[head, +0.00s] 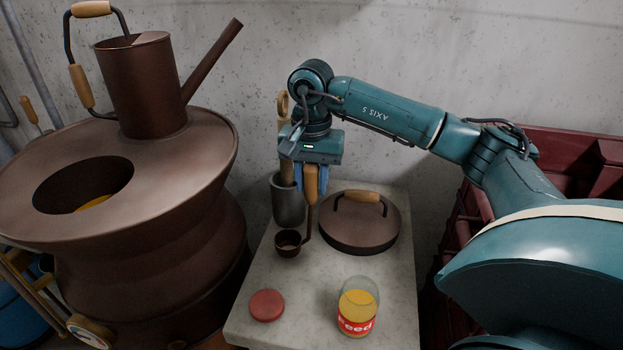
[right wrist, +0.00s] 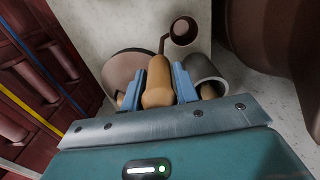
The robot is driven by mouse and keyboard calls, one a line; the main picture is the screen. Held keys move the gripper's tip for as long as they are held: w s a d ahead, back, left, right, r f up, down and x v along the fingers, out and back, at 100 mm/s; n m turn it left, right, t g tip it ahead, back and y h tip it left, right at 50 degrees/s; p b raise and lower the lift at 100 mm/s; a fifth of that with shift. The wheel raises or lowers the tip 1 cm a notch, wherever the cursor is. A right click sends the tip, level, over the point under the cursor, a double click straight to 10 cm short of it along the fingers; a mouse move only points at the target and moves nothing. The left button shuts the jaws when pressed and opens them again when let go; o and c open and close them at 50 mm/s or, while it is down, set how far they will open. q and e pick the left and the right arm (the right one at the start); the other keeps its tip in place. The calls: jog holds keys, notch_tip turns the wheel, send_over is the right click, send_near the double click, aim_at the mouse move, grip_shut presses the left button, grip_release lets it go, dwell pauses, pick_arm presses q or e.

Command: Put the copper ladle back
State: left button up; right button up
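The copper ladle (head: 288,243) has a small dark cup, a thin stem and a wooden handle. My right gripper (head: 311,182) is shut on that handle, with a blue finger on each side. The ladle hangs roughly upright, cup down, over the pale worktop; I cannot tell whether the cup touches it. In the right wrist view the wooden handle (right wrist: 158,82) sits between the fingers, with the cup (right wrist: 184,31) beyond. My left gripper is not in view.
A grey pot (head: 288,204) with a wooden-handled tool stands behind the ladle. A copper lid (head: 352,236) lies close on the right. A red disc (head: 266,305) and a yellow-filled jar (head: 357,313) are in front. A large copper vessel (head: 190,175) stands left.

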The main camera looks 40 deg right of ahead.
jog(key=o, duration=0.3)
jog(key=shift+r, duration=0.1)
notch_tip(320, 180, up, 12)
jog(key=shift+r+p, duration=0.15)
jog(key=shift+p, duration=0.6)
jog(key=shift+a, duration=0.1)
